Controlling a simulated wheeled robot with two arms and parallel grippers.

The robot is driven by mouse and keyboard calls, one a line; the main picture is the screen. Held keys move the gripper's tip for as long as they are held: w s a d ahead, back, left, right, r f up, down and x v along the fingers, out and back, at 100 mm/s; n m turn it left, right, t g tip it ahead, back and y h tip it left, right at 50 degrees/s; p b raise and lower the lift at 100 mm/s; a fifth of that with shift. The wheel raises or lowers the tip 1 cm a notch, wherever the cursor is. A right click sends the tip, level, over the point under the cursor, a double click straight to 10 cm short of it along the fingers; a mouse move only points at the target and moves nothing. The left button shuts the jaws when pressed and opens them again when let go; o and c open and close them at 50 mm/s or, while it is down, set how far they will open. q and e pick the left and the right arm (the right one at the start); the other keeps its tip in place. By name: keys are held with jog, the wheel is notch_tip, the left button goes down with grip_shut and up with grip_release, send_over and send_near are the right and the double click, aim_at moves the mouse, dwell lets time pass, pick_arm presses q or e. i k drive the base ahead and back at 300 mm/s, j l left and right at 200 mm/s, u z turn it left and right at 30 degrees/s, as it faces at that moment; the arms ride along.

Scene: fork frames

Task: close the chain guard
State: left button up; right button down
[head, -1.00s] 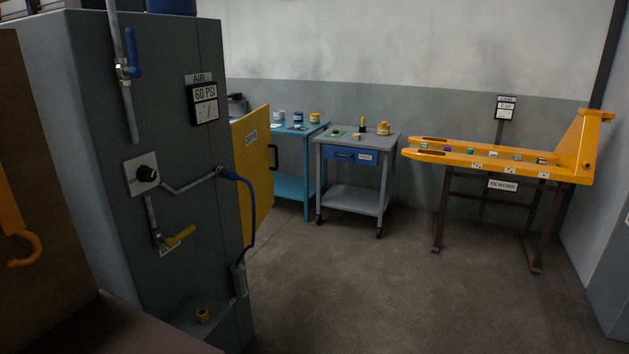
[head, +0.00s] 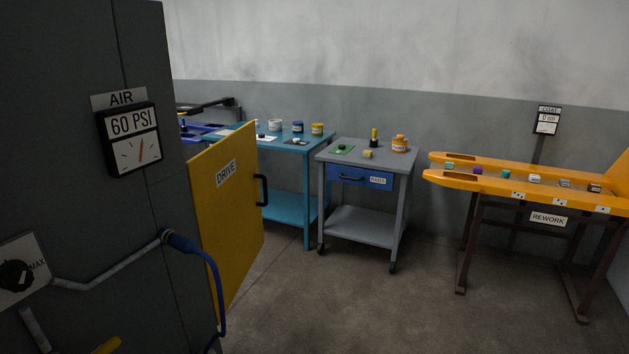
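The chain guard appears to be the yellow door panel (head: 225,220) labelled DRIVE, with a black handle (head: 262,190) near its right edge. It stands swung out beside the right edge of the grey cabinet (head: 95,215). What lies behind the panel is hidden from this side. Neither of my grippers shows in the head view.
The grey cabinet fills the left side, with an air gauge (head: 130,140) and a blue hose (head: 215,270). Behind the panel stand a blue table (head: 285,213), a grey cart (head: 365,228) and an orange rework stand (head: 450,182). The floor (head: 400,310) at front right is clear.

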aim_at(223, 178)
jog(key=i, duration=1.65)
jog(key=i+l+u, duration=0.2)
jog(key=i, duration=0.75)
jog(key=i+u, duration=0.15)
jog(key=i, duration=0.2)
jog(key=i+l+u, duration=0.2)
jog(key=i, duration=0.2)
